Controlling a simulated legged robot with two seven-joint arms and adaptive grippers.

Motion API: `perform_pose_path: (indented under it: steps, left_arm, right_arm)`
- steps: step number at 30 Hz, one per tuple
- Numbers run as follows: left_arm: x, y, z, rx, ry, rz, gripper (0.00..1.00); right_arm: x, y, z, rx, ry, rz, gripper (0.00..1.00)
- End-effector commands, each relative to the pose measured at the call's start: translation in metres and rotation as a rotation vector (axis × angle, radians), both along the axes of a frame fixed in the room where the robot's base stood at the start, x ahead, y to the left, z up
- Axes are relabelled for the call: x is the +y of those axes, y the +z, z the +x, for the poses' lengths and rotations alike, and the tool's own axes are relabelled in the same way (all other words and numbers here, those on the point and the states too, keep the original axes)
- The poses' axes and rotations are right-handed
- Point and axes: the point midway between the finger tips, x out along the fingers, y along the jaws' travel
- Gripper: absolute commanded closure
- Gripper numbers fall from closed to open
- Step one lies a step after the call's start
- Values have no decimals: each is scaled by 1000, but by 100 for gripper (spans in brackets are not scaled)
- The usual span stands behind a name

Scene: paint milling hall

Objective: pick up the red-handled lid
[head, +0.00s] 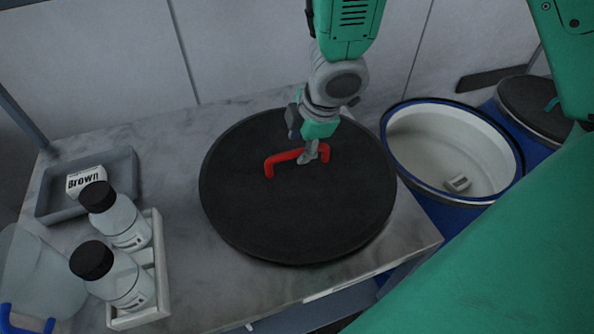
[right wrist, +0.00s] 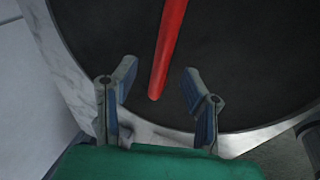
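The round black lid (head: 290,215) lies flat on a marbled table. Its red handle (head: 282,157) stands up from the far half of the lid. My right gripper (head: 314,152) is over the handle, near its right part, pointing down. In the right wrist view my right gripper (right wrist: 160,72) is open, with its two fingers apart. The red handle (right wrist: 169,40) runs between the fingertips, with a gap on both sides. The black lid (right wrist: 245,60) fills the background there. My left gripper is not in view.
An open blue-rimmed drum (head: 440,150) with a small object inside stands right of the table. Another drum with a dark lid (head: 540,105) is behind it. At left are a grey tray (head: 125,180) with a "Brown" label and a white rack (head: 158,270) holding two black-capped bottles.

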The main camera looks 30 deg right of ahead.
Motion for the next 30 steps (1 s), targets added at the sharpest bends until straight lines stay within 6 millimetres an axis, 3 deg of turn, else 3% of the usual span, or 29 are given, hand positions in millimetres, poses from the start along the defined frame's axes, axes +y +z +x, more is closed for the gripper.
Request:
perform_pose_path:
  steps: [1,6,15,19,30]
  left_arm:
    - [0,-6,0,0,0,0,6]
    - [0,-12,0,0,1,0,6]
    - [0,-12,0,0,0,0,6]
    - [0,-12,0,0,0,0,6]
    - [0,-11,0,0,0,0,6]
  right_arm:
    - [0,-13,1,4,2,-3,60]
    - [-2,-34,9,3,-1,3,60]
    - [-3,-37,10,2,-1,6,60]
    - [0,-36,10,1,-1,4,100]
    - [0,-34,11,-1,-2,5,100]
